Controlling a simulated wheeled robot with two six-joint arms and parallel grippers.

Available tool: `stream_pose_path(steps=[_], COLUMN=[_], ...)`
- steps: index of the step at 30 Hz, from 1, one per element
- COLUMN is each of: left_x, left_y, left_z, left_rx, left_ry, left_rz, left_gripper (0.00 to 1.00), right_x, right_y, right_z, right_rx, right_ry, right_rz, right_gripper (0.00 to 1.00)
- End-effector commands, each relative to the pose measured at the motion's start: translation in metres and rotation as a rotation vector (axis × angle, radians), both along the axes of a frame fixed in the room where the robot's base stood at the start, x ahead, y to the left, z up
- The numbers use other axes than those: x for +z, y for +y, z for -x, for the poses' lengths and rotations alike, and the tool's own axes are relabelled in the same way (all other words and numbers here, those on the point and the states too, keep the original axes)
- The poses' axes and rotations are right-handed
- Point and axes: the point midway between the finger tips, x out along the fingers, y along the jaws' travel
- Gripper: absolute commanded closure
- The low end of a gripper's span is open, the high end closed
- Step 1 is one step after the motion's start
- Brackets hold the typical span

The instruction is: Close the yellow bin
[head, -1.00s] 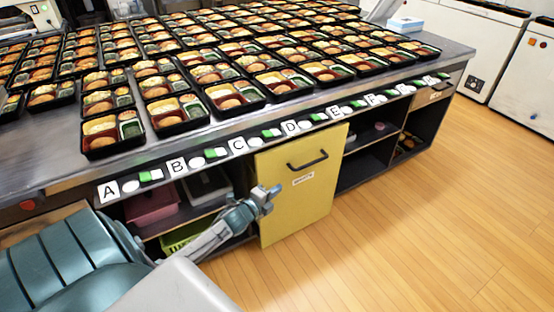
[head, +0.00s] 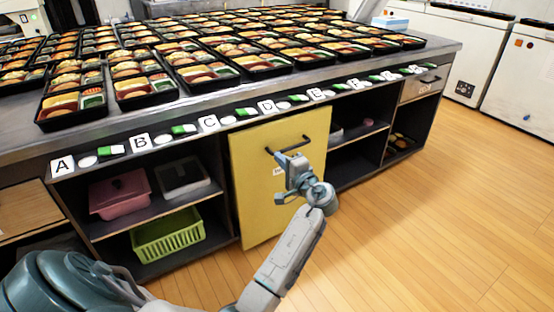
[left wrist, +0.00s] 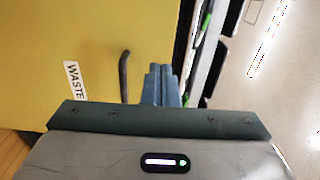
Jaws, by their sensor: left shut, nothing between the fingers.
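The yellow bin (head: 258,190) is a tall panel with a black bar handle (head: 289,145) and a white label, set under the counter. Its front stands a little out from the shelves beside it. My left gripper (head: 281,160) is shut and empty, in front of the bin's upper part near the handle. In the left wrist view, the yellow front (left wrist: 90,50), the handle (left wrist: 124,76) and the "WASTE" label (left wrist: 73,80) lie left of the shut blue-grey fingers (left wrist: 160,84). I cannot tell whether the fingers touch the bin. My right gripper is not in view.
The counter (head: 30,150) above holds many filled bento trays (head: 72,106). Left of the bin, open shelves hold a pink container (head: 118,195) and a green basket (head: 168,236). The wooden floor (head: 420,230) in front and to the right is clear.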

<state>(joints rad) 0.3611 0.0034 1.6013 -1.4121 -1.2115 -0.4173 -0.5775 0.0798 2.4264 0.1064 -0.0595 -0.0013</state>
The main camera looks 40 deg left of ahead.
Motion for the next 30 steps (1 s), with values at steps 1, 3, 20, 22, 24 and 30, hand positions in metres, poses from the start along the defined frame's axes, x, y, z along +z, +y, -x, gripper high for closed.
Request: stream_pose_path(steps=[1,3,20,22,24,30], left_x=[0.001,0.001,0.0,0.0,0.0,0.0], left_y=[0.01,0.024,0.108,0.11,0.111,0.111], left_z=[-0.003,-0.009,-0.044,-0.046,-0.046,-0.046], left_rx=[0.002,0.001,-0.001,-0.002,-0.002,-0.002], left_ry=[0.0,0.001,0.003,0.002,0.002,0.002], left_rz=[-0.004,-0.006,-0.001,-0.001,0.0,0.0], left_gripper=[1.0,1.0,1.0,1.0,1.0,1.0], right_x=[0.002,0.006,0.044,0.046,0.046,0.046], right_y=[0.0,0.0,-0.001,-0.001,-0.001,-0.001], right_z=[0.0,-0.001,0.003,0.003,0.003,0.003], right_rx=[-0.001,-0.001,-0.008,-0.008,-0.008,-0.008], right_ry=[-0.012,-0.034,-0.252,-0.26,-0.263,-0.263], right_rz=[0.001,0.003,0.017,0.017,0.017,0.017], right_gripper=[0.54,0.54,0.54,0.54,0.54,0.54])
